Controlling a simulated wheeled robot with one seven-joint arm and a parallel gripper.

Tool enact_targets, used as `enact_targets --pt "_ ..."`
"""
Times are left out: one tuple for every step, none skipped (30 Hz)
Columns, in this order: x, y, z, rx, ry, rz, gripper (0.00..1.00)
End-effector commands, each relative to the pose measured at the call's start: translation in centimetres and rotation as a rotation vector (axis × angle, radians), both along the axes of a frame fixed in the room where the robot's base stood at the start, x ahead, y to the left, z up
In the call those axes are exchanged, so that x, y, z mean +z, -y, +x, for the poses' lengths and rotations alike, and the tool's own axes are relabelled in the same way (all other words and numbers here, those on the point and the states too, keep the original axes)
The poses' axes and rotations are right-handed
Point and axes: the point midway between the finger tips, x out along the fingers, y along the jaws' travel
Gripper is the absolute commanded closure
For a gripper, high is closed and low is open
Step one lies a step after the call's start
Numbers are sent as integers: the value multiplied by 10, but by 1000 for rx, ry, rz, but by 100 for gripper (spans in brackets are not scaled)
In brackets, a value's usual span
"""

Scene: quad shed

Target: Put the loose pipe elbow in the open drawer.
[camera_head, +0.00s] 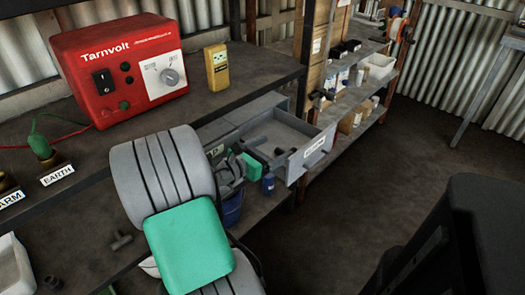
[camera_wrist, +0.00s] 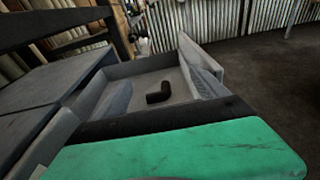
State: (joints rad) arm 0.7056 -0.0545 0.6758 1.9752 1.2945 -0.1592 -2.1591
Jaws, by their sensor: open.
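The open drawer (camera_head: 311,152) sticks out below the bench top in the head view, with a white label on its front. In the wrist view I look into the drawer (camera_wrist: 150,67), and a dark pipe elbow (camera_wrist: 158,95) lies on its floor. My gripper (camera_head: 264,158) is at the near side of the drawer, partly hidden by its own green and black body. Its jaws are open and nothing is held; the elbow is apart from them. In the head view the elbow is hard to tell from the dark gripper parts.
A red Tarnvolt unit (camera_head: 120,68) and a yellow meter (camera_head: 216,68) stand on the bench top. A dark tee fitting (camera_head: 121,241) lies on the lower shelf. A stocked shelf (camera_head: 352,125) stands beyond the drawer. The floor (camera_head: 330,235) at right is partly clear, with a black chair-like object (camera_head: 480,215).

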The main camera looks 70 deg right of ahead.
Motion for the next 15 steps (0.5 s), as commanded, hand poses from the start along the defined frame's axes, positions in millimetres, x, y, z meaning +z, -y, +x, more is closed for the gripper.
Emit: enact_targets --pt "5 -12 8 9 -3 2 17" --pt "5 -18 11 8 -2 2 17" --pt "7 -26 14 8 -3 0 17" --pt "7 -31 16 5 -2 2 17" --pt "7 -36 18 6 -1 2 17" --pt "8 -40 20 3 -2 2 17" --pt "8 -43 21 4 -1 1 17" --pt "8 -46 22 3 0 1 17" --pt "8 -48 22 1 1 1 17" --pt "8 -49 22 1 0 0 17" --pt "8 -49 22 0 0 0 17" --pt "8 -50 22 0 0 0 17" --pt "8 -50 22 -1 0 0 17" --pt "8 -49 22 -1 0 0 17" --pt "8 -49 22 -1 1 0 17"
